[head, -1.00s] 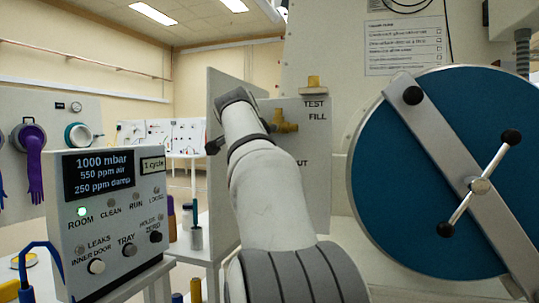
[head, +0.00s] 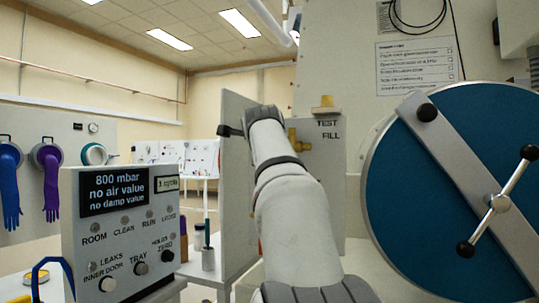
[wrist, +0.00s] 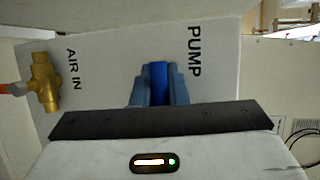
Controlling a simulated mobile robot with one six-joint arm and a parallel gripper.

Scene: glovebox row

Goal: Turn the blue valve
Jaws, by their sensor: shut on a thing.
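The blue valve (wrist: 158,82) shows in the wrist view as a bright blue upright handle next to the PUMP label on the white panel (wrist: 115,60). My gripper (wrist: 159,88) has its grey-blue fingers on both sides of this handle and is shut on it. The valve's base and how far it is turned are hidden by the fingers. In the head view my arm covers the blue valve and my gripper, and only the panel's right part (head: 322,175) with TEST and FILL shows.
A brass AIR IN fitting (wrist: 44,82) sits left of the valve in the wrist view. In the head view, a control box (head: 118,225) reads 800 mbar, with no air or damp value. A large blue round door (head: 410,200) with a crossbar is close on the right.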

